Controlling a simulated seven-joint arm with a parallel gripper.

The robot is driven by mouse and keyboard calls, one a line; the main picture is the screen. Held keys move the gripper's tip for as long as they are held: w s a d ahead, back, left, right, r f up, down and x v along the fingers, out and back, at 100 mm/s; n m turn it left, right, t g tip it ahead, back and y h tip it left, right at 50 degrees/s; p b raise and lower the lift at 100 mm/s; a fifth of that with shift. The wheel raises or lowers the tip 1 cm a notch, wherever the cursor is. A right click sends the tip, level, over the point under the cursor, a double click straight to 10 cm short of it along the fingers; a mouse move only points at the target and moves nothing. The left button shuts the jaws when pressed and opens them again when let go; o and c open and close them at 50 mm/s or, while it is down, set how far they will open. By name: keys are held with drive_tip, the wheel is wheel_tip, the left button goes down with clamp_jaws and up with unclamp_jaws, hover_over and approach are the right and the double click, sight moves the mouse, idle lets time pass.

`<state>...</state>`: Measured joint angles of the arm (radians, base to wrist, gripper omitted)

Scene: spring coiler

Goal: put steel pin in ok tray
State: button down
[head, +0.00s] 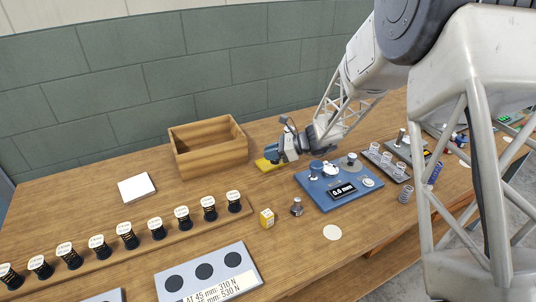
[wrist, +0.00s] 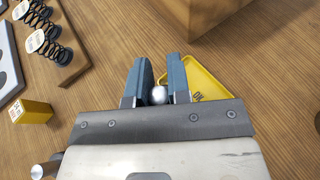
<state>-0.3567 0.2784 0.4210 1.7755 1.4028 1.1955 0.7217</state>
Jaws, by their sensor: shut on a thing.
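My gripper (head: 280,153) is at the yellow OK tray, right of the wooden box. In the wrist view my gripper (wrist: 157,85) has its two blue fingers shut on the steel pin (wrist: 158,95), whose rounded silver end shows between them. The OK tray (wrist: 206,84) is yellow with "OK" lettering and lies just right of and partly behind the right finger. In the head view the OK tray (head: 263,164) shows below the gripper, which partly covers it. The pin is hidden in the head view. I cannot tell whether the pin touches the tray.
A wooden box (head: 210,148) stands left of the tray. A blue gauge plate (head: 340,189) lies to the right. A yellow block (head: 267,218) and a small metal piece (head: 297,207) stand in front. Several springs stand on a wooden rack (head: 100,262) at left.

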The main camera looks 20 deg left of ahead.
drive_tip(key=shift+w+a+f, duration=0.1)
drive_tip(key=shift+w+a, duration=0.3)
drive_tip(key=shift+w, duration=0.25)
drive_tip(key=shift+w+a+f, duration=0.1)
drive_tip(key=shift+w+a, duration=0.25)
drive_tip(key=shift+w, duration=0.3)
drive_tip(key=shift+w+a+f, duration=0.1)
drive_tip(key=shift+w+a, duration=0.3)
drive_tip(key=shift+w, duration=0.25)
drive_tip(key=shift+f, duration=1.7)
drive_tip(key=shift+f, duration=0.15)
drive_tip(key=c, duration=1.1)
unclamp_jaws()
drive_tip(key=v, duration=1.2)
